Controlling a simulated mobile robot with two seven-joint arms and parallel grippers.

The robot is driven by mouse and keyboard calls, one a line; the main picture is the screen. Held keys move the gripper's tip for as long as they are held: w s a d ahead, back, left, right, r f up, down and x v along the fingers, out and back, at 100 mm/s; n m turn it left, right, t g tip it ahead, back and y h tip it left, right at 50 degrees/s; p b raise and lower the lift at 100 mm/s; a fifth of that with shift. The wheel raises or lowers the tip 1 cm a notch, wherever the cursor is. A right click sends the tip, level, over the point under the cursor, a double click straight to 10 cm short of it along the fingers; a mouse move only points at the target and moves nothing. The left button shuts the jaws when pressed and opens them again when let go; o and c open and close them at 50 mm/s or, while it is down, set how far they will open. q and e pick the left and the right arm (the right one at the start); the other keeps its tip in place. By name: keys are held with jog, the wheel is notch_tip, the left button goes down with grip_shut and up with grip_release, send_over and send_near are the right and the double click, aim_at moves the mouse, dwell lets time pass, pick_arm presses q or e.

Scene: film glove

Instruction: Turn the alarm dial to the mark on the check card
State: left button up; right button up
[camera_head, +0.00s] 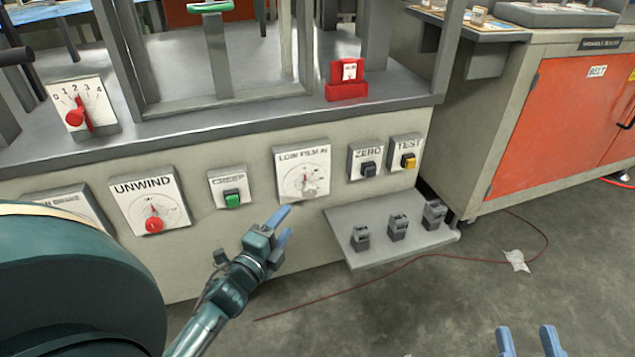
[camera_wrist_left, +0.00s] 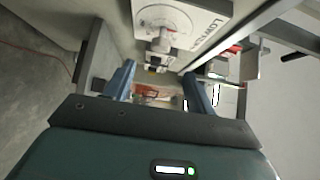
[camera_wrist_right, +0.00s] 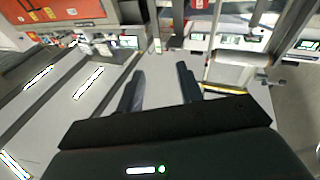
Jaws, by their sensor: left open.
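The alarm dial, a white plate marked "LOW FILM" (camera_head: 302,166) with a grey knob (camera_head: 309,190), is on the machine's front panel. The knob also shows in the left wrist view (camera_wrist_left: 163,42), above and between the fingertips. My left gripper (camera_head: 281,228) is open and empty, below and left of the dial, apart from the knob. My right gripper (camera_head: 528,341) is open and empty at the bottom right.
An UNWIND dial (camera_head: 153,210), a green CREEP button (camera_head: 232,198), and ZERO (camera_head: 368,170) and TEST (camera_head: 408,161) buttons flank the dial. A low shelf (camera_head: 366,258) with several small grey blocks juts out below right. A cable lies on the floor.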

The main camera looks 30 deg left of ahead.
aim_at(307, 196)
pick_arm(q)
jog(key=w+b, duration=0.1)
jog(key=w, duration=0.1)
jog(key=w+b, duration=0.1)
jog(key=w, duration=0.2)
jog(key=shift+w+a, duration=0.2)
jog(key=shift+w, duration=0.05)
jog(key=w, duration=0.3)
jog(key=w+b, duration=0.1)
jog(key=w, duration=0.1)
jog(key=shift+w+a+b, duration=0.2)
jog(key=shift+w+b, duration=0.1)
jog(key=shift+w, duration=0.75)
pick_arm(e)
jog(key=shift+w+r+n+t+y, duration=0.2)
jog(key=shift+r+n+t+y, duration=0.25)
jog(key=shift+r+y, duration=0.3)
jog(key=shift+w+r+n+t+y, duration=0.15)
jog(key=shift+r+n+t+y, duration=0.2)
jog(key=shift+r+n+y, duration=0.35)
pick_arm(q)
jog(key=shift+c, duration=0.2)
pick_arm(e)
jog(key=shift+r, duration=0.15)
pick_arm(q)
jog(key=c, duration=0.9)
jog(key=shift+r, duration=0.1)
pick_arm(e)
jog(key=shift+r, duration=0.1)
